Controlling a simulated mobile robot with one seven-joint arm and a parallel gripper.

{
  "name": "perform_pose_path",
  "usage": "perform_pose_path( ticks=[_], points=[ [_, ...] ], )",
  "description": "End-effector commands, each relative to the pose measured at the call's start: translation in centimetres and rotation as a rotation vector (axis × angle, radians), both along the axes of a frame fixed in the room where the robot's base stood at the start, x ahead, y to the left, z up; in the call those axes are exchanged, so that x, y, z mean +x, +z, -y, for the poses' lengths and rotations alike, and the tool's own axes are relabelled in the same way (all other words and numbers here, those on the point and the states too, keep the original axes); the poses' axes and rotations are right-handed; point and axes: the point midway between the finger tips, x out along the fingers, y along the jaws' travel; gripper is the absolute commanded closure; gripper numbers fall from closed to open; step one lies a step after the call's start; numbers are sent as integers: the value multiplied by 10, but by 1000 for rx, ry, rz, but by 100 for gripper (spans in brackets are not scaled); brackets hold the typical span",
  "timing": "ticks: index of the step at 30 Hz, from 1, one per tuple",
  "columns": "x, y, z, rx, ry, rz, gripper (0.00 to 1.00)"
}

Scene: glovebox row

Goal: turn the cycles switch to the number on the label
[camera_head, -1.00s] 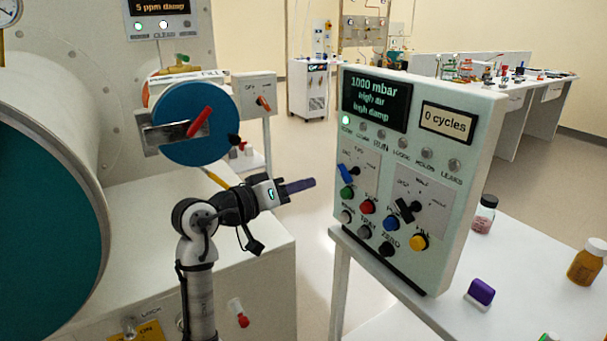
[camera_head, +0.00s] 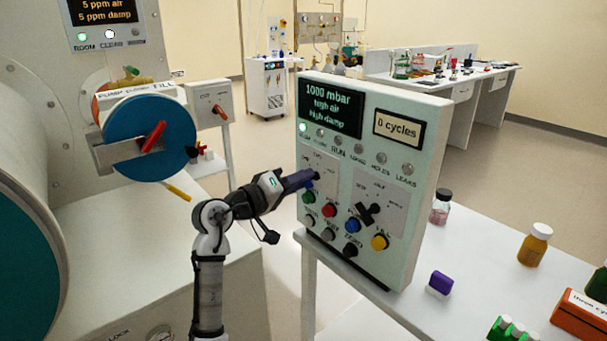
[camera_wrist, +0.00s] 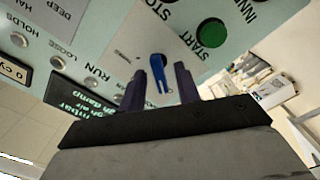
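The control panel (camera_head: 405,240) stands on the bench; its small display (camera_head: 398,128) reads 0 cycles. A blue lever switch (camera_wrist: 159,70) sits on a pale plate in the wrist view. Its setting words are too small to read. In the head view my gripper mostly hides it. My gripper (camera_head: 313,177) reaches the panel's left side. In the wrist view its two dark fingers (camera_wrist: 159,78) are open on either side of the blue lever, with gaps between. An orange box (camera_head: 582,322) at the lower right has a white label (camera_head: 590,303) starting with "three".
A black knob (camera_head: 368,213) and several coloured buttons, including green (camera_wrist: 211,33) and yellow (camera_head: 379,242), are close by. A purple-and-white block (camera_head: 440,283), bottles (camera_head: 534,245) and green-topped vials (camera_head: 508,328) stand on the bench. A blue disc with a red handle (camera_head: 150,138) is to the left.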

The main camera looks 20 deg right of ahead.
Motion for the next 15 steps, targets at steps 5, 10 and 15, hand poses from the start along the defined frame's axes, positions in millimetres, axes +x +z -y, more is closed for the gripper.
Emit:
perform_pose_path(
  ticks=[5,10,15],
  points=[
    [4,1,12,-1,1,0,67],
    [5,0,14,-1,1,0,67],
    [5,0,14,0,1,1,72]
  ],
)
